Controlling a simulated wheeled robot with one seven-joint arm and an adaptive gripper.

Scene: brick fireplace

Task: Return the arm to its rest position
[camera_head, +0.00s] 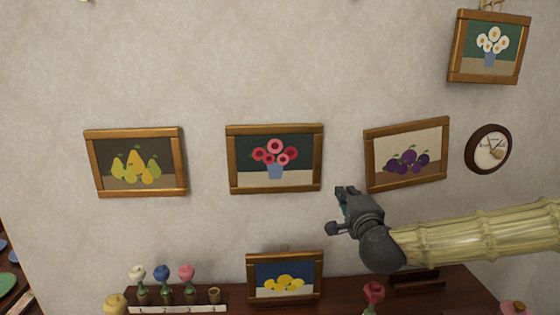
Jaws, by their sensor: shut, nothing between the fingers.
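My gripper (338,208) is dark grey, at the end of my pale, ribbed arm, which reaches in from the right edge. It is shut and empty. In the picture it stands in front of the wall, below and between the red-flower picture (274,183) and the plum picture (437,134), and above the mantel. How far it is from the wall I cannot tell.
A lemon picture (284,298) leans on the dark mantel (345,292). Several small flower pots (166,293) stand at left, and a red flower (373,293) is below my arm. A pear picture (136,132), daisy picture (489,73) and round clock (474,150) hang on the wall.

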